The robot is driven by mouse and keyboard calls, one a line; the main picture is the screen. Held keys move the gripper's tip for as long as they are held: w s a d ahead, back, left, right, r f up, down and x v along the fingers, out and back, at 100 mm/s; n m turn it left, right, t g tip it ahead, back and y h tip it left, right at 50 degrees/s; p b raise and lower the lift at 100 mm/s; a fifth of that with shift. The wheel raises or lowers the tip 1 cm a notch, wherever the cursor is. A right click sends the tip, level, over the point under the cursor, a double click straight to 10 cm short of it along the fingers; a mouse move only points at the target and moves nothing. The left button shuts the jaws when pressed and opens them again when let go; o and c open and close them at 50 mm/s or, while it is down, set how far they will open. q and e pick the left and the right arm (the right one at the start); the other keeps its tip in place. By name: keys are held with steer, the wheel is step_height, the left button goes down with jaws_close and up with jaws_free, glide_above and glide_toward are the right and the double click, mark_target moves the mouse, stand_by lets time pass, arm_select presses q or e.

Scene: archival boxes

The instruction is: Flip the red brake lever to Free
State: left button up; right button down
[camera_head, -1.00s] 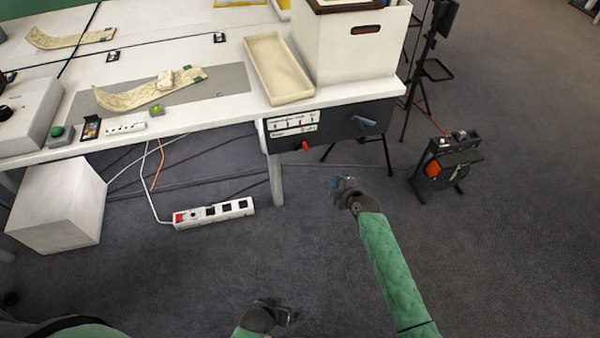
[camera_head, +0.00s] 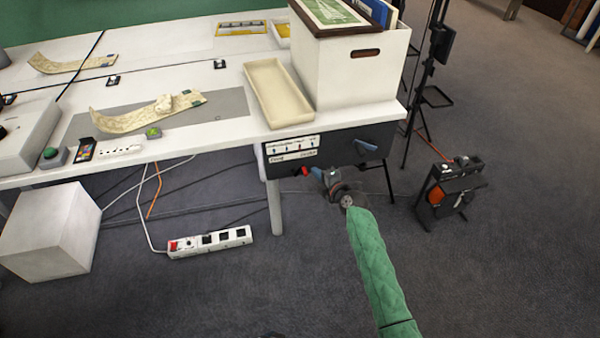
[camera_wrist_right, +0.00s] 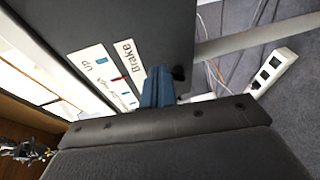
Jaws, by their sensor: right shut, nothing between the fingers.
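The red brake lever (camera_head: 304,171) sticks out below the lower label on the dark control box (camera_head: 340,153) under the table edge. My right gripper (camera_head: 318,172) is shut and empty, its blue fingertips just right of the lever; I cannot tell whether they touch it. In the right wrist view, the blue fingers (camera_wrist_right: 158,88) point at the box face beside the white "Brake" label (camera_wrist_right: 126,60). The lever's red part is not visible there, so it is probably hidden behind the fingers.
A blue handle (camera_head: 365,144) sits on the same box, above and right of my gripper. The table leg (camera_head: 275,208) stands to the left. A power strip (camera_head: 210,242) lies on the floor, and a black and orange device (camera_head: 447,190) stands to the right.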

steer(key=shift+x, duration=1.4)
steer(key=shift+s+a+f, duration=0.1)
steer(key=shift+s+a, duration=0.1)
steer(key=shift+a, duration=0.5)
steer(key=shift+s+a+r, duration=0.1)
steer(key=shift+s+a, duration=0.1)
steer(key=shift+a, duration=0.55)
steer(key=shift+s+a+f, duration=0.1)
steer(key=shift+s+a, duration=0.1)
steer(key=shift+a, duration=0.5)
arm_select(q)
steer(key=shift+s+f+p, duration=0.1)
steer(key=shift+f+p, duration=0.05)
steer(key=shift+p, duration=0.2)
arm_select(e)
steer(key=f+v, duration=0.1)
steer(key=v, duration=0.6)
steer(key=shift+s, duration=0.15)
steer(key=shift+d+f, duration=0.1)
